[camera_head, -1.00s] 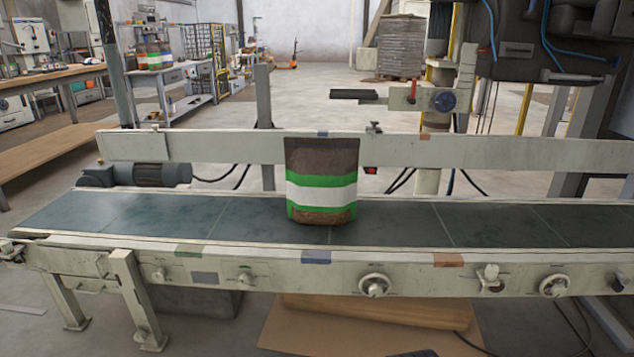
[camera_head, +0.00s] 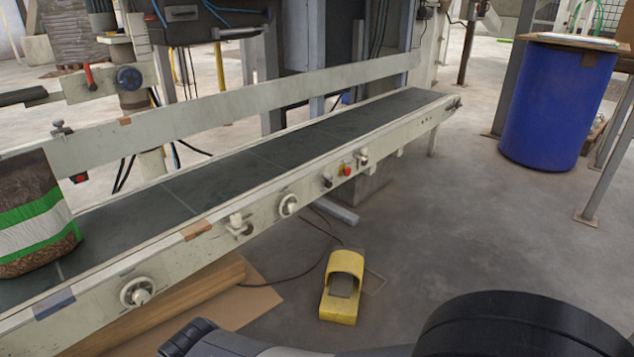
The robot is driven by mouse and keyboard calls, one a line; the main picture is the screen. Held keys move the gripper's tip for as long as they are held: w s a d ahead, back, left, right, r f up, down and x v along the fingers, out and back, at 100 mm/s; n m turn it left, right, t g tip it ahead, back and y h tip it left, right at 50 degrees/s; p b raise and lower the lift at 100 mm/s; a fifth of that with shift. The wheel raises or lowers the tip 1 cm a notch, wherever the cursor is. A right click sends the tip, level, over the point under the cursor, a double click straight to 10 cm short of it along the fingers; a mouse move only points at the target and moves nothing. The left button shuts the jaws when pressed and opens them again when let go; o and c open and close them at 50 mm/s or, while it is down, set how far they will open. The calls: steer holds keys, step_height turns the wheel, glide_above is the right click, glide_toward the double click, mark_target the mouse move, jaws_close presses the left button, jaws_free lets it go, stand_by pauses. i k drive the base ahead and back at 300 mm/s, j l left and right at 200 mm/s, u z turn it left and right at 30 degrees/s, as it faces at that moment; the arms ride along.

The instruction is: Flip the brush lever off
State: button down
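The conveyor's front rail (camera_head: 190,240) carries several small controls, and I cannot tell which is the brush lever. A small pale lever-like fitting (camera_head: 238,225) sits beside the orange mark. Another lever-like fitting (camera_head: 362,157) is farther along, near a red button (camera_head: 347,170) and a dark knob (camera_head: 327,181). Two round dials (camera_head: 137,292) and (camera_head: 288,205) are also on the rail. Their labels are too small to read. My gripper is not in view; only dark parts of my arm show at the bottom.
A brown, green and white bag (camera_head: 35,215) stands on the dark belt (camera_head: 240,165) at the left. A yellow foot pedal (camera_head: 342,287) lies on the floor with a cable. A blue drum (camera_head: 556,105) stands at the right. The floor between drum and conveyor is clear.

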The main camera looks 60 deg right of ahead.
mark_target(327, 176)
steer(key=z, duration=1.85)
